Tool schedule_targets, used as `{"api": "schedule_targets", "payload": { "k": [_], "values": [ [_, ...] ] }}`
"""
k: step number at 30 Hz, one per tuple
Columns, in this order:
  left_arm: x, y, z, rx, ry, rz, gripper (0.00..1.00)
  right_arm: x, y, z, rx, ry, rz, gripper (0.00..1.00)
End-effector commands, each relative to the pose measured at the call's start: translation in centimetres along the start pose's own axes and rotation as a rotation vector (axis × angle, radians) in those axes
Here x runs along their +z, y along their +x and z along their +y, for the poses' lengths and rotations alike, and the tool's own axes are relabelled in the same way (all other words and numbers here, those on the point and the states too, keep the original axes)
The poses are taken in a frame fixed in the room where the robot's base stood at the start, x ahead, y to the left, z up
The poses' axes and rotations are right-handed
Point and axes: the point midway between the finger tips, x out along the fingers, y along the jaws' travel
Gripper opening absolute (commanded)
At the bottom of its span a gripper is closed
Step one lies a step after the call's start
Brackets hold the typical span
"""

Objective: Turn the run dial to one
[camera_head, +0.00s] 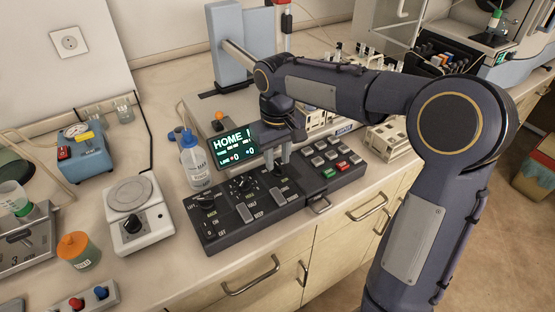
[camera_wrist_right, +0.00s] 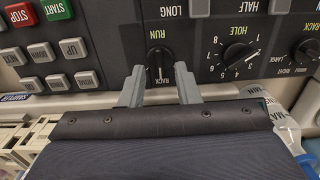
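The run dial (camera_wrist_right: 160,62) is a black round knob on the dark control panel, labelled RUN, in the right wrist view. A pale pointer mark on it appears to face the bottom of that view. My right gripper (camera_wrist_right: 160,84) is open, its two grey fingers apart on either side of the dial's near edge; I cannot tell whether they touch it. In the head view my right gripper (camera_head: 278,162) points down over the middle of the control panel (camera_head: 235,234) and hides the dial. A screen (camera_head: 233,144) behind the panel reads HOME 1. My left gripper is not in view.
The hole dial (camera_wrist_right: 240,55) sits beside the run dial, with grey switches around. Green START and red STOP buttons (camera_head: 342,166) are at the panel's right. A wash bottle (camera_head: 194,163) and a white hotplate (camera_head: 135,212) stand to the left.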

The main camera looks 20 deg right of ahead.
Motion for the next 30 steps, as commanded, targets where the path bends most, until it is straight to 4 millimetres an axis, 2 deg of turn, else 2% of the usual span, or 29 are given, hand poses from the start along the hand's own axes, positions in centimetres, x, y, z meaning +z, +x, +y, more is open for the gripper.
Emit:
{"api": "schedule_targets", "payload": {
  "k": [3,11,18,30],
  "values": [
    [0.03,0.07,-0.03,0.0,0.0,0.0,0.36,0.05,0.8,0.0,0.0,0.0,-0.002,0.29],
    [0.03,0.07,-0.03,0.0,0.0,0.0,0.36,0.03,0.91,0.0,-0.001,0.0,0.0,0.29],
    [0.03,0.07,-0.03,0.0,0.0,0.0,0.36,0.03,0.89,0.0,-0.001,0.001,0.0,0.0],
    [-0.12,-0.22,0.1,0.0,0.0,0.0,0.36,0.02,0.76,-0.01,-0.001,-0.033,0.0,0.0]
  ]
}}
